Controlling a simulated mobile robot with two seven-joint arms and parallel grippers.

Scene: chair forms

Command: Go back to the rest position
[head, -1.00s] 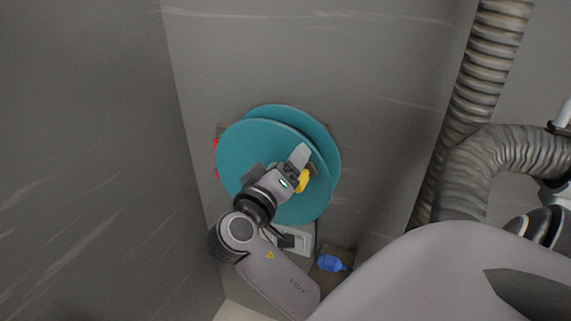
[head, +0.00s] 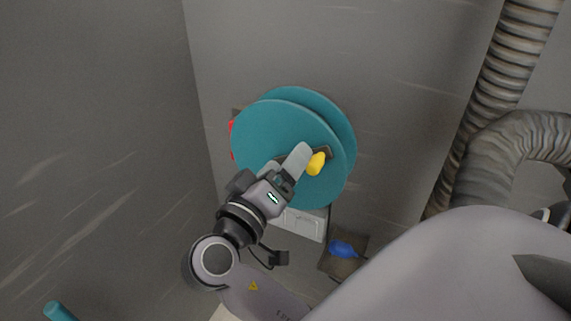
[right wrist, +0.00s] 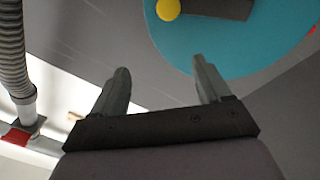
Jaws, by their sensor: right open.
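My right gripper (head: 298,160) is in front of the teal reel (head: 262,135) on the grey wall, beside its yellow knob (head: 316,163). In the right wrist view its two fingers (right wrist: 162,82) are apart with nothing between them. The yellow knob (right wrist: 168,9) and teal reel (right wrist: 215,45) show beyond the fingertips, apart from them. My left gripper does not show in the head view.
A ribbed hose (head: 490,100) runs down the right side. A blue object (head: 343,249) lies low near the wall, by a pale box (head: 304,224) under the reel. A teal rod end (head: 57,311) shows at bottom left.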

